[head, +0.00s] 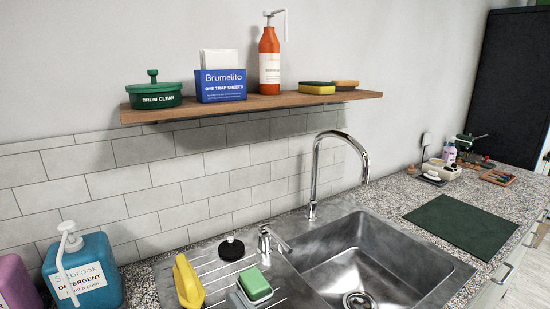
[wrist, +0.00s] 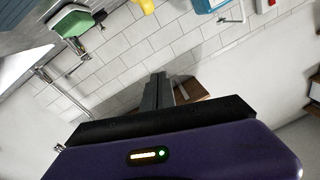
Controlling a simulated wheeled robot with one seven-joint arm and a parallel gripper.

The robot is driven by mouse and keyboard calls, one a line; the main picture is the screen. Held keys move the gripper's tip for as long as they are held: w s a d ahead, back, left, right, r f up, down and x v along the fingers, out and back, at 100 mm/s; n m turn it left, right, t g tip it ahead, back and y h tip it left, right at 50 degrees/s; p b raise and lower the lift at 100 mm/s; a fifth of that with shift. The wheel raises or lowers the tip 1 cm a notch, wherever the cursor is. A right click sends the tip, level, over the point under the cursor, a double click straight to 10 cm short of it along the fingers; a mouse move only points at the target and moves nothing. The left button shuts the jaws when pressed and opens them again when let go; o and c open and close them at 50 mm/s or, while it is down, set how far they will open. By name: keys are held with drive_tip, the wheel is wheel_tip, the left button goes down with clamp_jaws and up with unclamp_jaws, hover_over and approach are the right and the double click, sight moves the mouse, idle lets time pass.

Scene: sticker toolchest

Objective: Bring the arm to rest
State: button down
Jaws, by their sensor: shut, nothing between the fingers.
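My gripper (wrist: 158,78) shows in the wrist view, its two dark fingers together with nothing seen between them. It is in the air, with the tiled wall and the brown wooden shelf (wrist: 193,90) behind it. The wrist view is turned so that the sink side is at the upper left. My arm and gripper do not show in the head view.
In the head view, the wooden shelf (head: 330,97) holds a green tub, a blue box, an orange pump bottle and sponges. Below are the tall faucet (head: 313,185), the steel sink (head: 440,268) and a teal detergent bottle (head: 92,275). A dark green mat (head: 465,225) is bare.

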drive_tip(key=s+d+f+m+t+h, duration=0.2)
drive_tip(key=s+d+f+m+h, duration=0.15)
drive_tip(key=s+d, duration=0.45)
drive_tip(key=s+d+f+m+t+h, duration=0.2)
drive_tip(key=s+d+f+h, duration=0.25)
drive_tip(key=d, duration=0.55)
drive_tip(key=s+d+f+g+h, duration=0.1)
drive_tip(key=s+d, duration=0.1)
drive_tip(key=s, duration=0.5)
drive_tip(key=s+d+f+n+g+h, duration=0.1)
drive_tip(key=s+d+f+g, duration=0.1)
drive_tip(key=s, duration=0.5)
drive_tip(key=s+d+f+g+h, duration=0.1)
drive_tip(key=s+d, duration=0.2)
drive_tip(key=s, duration=0.4)
drive_tip(key=shift+s+d+f, duration=0.2)
drive_tip(key=shift+d+f, duration=0.15)
drive_tip(key=shift+n, duration=0.25)
